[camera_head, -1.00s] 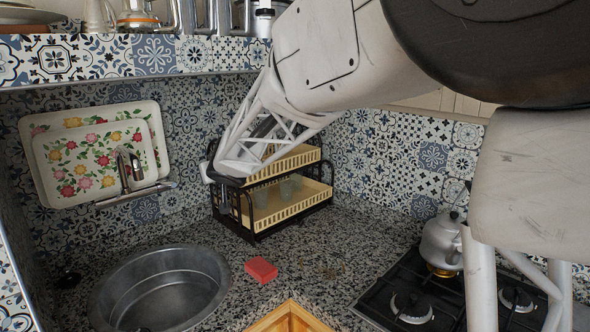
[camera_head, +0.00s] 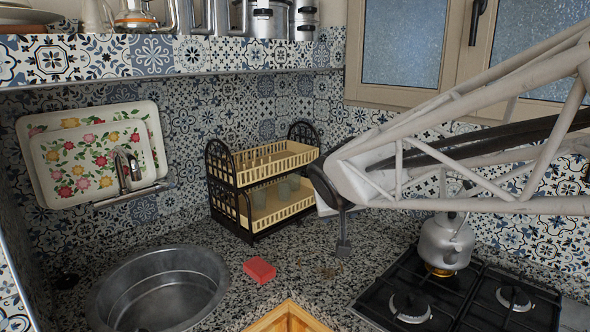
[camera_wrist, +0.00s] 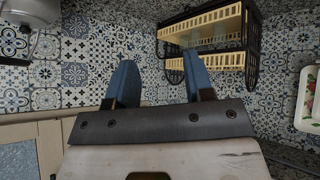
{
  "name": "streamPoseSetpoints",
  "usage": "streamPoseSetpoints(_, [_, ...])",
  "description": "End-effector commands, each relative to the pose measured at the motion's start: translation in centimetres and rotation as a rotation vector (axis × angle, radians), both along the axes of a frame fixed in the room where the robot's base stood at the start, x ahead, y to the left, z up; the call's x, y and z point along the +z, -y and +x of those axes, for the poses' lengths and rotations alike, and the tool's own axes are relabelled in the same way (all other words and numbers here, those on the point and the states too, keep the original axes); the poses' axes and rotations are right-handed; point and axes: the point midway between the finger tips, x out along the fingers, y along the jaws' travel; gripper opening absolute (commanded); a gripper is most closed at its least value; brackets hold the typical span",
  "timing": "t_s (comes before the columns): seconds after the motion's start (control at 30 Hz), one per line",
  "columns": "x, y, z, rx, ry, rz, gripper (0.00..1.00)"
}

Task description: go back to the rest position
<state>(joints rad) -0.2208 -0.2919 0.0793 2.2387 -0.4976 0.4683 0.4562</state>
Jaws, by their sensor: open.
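My gripper (camera_head: 342,246) hangs above the counter to the right of the dish rack, with my white lattice arm reaching in from the right. In the wrist view my gripper (camera_wrist: 161,85) shows two blue fingers apart, with nothing between them but tiled wall behind. It is open and empty. In the head view only a dark finger part shows clearly.
A two-tier dish rack (camera_head: 242,178) with cups on its lower tier stands in the corner. A red sponge (camera_head: 259,270) lies beside the round sink (camera_head: 160,290). A kettle (camera_head: 446,241) sits on the gas stove (camera_head: 470,300) at right. Floral trays (camera_head: 90,160) lean on the wall.

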Motion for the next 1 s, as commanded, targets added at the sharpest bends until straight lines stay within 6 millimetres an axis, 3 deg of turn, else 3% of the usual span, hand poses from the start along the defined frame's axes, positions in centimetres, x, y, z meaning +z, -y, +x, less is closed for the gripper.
streamPoseSetpoints(0.2, [-1.6, 4.3, -6.7, -0.072, -0.115, 0.004, 0.48])
streamPoseSetpoints(0.5, [-4.6, 8.0, -16.2, -0.129, -0.285, 0.041, 0.48])
streamPoseSetpoints(0.8, [-7.5, 9.2, -24.4, -0.142, -0.431, 0.109, 0.48])
streamPoseSetpoints(1.0, [-8.5, 9.2, -26.8, -0.137, -0.475, 0.137, 0.48])
